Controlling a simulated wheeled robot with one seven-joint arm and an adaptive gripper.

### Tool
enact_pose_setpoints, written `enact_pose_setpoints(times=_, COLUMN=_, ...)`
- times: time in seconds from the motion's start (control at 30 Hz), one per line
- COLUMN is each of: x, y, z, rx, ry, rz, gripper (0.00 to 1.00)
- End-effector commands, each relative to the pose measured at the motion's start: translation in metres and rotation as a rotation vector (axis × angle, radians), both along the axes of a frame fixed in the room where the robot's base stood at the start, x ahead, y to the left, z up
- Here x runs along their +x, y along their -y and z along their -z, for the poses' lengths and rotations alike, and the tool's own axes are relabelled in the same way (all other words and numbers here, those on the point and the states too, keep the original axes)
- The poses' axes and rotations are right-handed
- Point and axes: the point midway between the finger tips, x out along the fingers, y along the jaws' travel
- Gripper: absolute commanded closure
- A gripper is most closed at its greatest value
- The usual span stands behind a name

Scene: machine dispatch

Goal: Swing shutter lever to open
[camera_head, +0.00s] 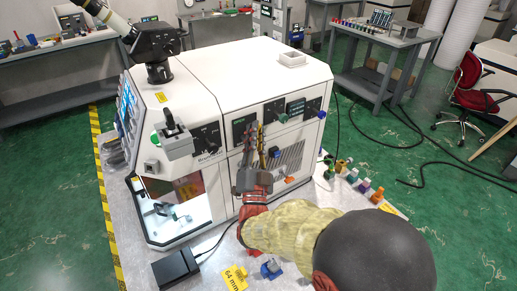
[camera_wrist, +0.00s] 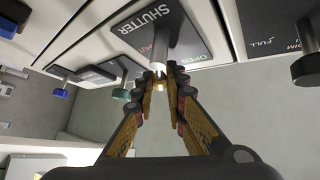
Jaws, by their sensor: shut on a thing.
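The shutter lever (camera_wrist: 160,45) is a grey rod standing out from a dark plate (camera_wrist: 180,22) marked SHUTTER, seen in the wrist view. My gripper (camera_wrist: 158,78) has its yellow-and-black fingers closed on the lever's outer end, and the fingertips hide most of that end. An OPEN label shows on the plate beside the lever, with red lettering partly hidden behind the rod. In the head view, my gripper (camera_head: 254,133) reaches up to the front face of the white machine (camera_head: 205,95), where its fingers hide the lever.
In the wrist view, a green knob (camera_wrist: 121,93) and a blue knob (camera_wrist: 60,93) lie left; a dark knob (camera_wrist: 305,68) by a FULL/DIM plate is right. In the head view, a black box (camera_head: 175,268) and several small coloured items (camera_head: 358,182) lie around the machine's base.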

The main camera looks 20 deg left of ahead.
Motion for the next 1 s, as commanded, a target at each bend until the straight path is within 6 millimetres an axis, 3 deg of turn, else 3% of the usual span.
enact_pose_setpoints(times=0.03, x=-0.001, y=0.001, z=0.009, rx=-0.023, ry=0.029, rz=0.002, gripper=1.0)
enact_pose_setpoints(times=0.5, x=-0.011, y=-0.009, z=0.002, rx=-0.265, ry=0.31, rz=0.001, gripper=1.0)
enact_pose_setpoints(times=1.0, x=-0.017, y=-0.015, z=-0.002, rx=-0.393, ry=0.452, rz=-0.001, gripper=1.0)
